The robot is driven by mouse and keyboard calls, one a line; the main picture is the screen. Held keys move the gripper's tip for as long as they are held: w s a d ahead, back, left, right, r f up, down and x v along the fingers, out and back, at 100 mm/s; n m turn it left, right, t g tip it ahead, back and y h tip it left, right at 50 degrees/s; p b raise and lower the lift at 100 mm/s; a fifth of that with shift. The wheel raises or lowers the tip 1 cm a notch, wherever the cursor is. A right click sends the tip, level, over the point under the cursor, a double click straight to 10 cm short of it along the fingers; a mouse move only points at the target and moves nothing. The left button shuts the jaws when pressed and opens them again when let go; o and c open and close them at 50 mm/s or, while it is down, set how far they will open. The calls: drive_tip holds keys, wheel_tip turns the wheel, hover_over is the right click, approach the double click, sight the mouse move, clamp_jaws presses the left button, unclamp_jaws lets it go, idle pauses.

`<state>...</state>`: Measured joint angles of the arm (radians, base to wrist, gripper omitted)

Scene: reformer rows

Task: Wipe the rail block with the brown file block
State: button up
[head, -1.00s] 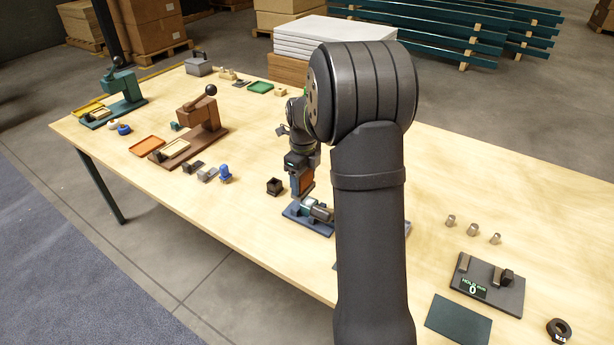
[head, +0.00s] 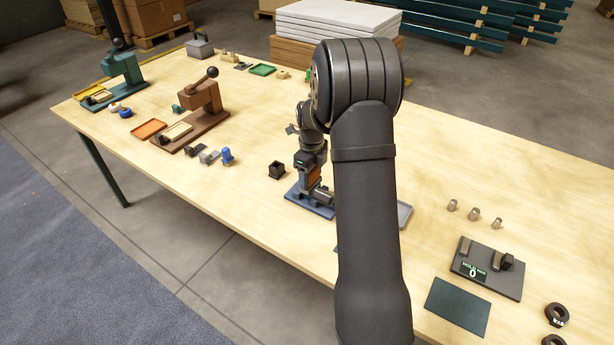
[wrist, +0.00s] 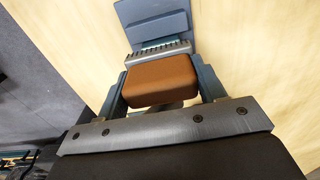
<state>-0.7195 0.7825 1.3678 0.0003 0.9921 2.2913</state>
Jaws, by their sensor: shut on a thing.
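My gripper (head: 312,172) is shut on the brown file block (wrist: 160,80), which sits between the two jaws in the wrist view. In the head view the file block (head: 314,174) shows just above a blue fixture (head: 296,195). A grey ridged piece (wrist: 158,55), which looks like the rail block, lies just beyond the file block on the blue plate (wrist: 155,28). The file block hides part of it. I cannot tell whether the two touch.
A dark open box (head: 277,170) stands left of the fixture. A grey tray (head: 404,214) is partly hidden behind my arm. Blue and grey parts (head: 210,157) and a brown press (head: 205,105) stand farther left. Several metal pegs (head: 474,214) stand at right.

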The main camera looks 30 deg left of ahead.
drive_tip(key=shift+w, duration=2)
drive_tip(key=s, duration=0.6)
drive_tip(key=shift+s, duration=0.3)
drive_tip(key=shift+s+r, duration=0.1)
drive_tip(key=shift+s, duration=0.05)
drive_tip(key=shift+r, duration=4.05)
drive_tip(key=shift+d, duration=0.1)
